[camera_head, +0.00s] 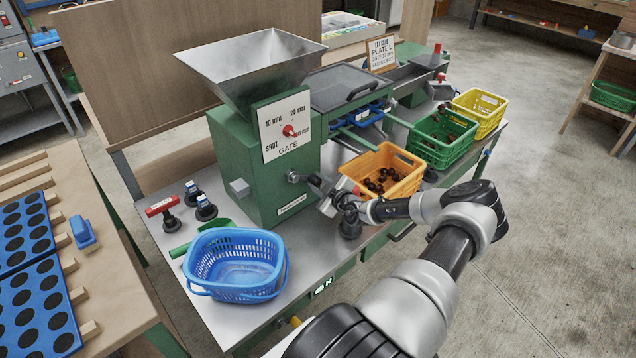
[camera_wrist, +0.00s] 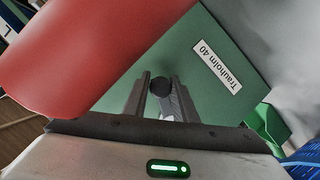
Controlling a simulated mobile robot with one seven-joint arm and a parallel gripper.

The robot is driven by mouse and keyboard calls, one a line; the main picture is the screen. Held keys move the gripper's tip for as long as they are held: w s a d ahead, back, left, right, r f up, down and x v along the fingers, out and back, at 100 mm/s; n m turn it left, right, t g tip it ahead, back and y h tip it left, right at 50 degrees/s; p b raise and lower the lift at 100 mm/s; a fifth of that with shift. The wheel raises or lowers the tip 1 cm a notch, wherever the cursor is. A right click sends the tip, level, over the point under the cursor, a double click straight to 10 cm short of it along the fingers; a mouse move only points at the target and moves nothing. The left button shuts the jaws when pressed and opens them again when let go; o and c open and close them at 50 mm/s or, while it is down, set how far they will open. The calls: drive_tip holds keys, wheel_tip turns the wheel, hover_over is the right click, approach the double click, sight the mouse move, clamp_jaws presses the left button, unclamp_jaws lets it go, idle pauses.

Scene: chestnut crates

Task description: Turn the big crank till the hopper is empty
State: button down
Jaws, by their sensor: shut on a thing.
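The steel hopper (camera_head: 255,65) stands on the green machine (camera_head: 240,165). Its upper inner walls are bare, and its bottom is hidden. My gripper is shut on the crank's handle; the exact contact is hard to see. In the wrist view, a large red shape (camera_wrist: 90,55) fills the upper left, close to my fingers (camera_wrist: 158,100). The red gate knob (camera_head: 290,131) sits on the white gate plate.
An orange crate (camera_head: 400,160) holding chestnuts stands just behind my gripper. A green crate (camera_head: 436,150) with some chestnuts and a yellow crate (camera_head: 484,108) follow along the bench. An empty-looking blue basket (camera_head: 237,275) and several small tools are at the front left.

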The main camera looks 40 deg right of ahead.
drive_tip(key=shift+a+f, duration=0.1)
idle(0.3)
drive_tip(key=c, duration=1.5)
unclamp_jaws()
drive_tip(key=shift+o, duration=0.2)
drive_tip(key=shift+s+r, duration=0.25)
drive_tip(key=shift+s, duration=0.15)
drive_tip(key=p+v, duration=0.2)
drive_tip(key=v, duration=1.4)
drive_tip(key=shift+s+p, duration=0.25)
drive_tip(key=shift+p, duration=0.1)
drive_tip(key=shift+a, duration=0.1)
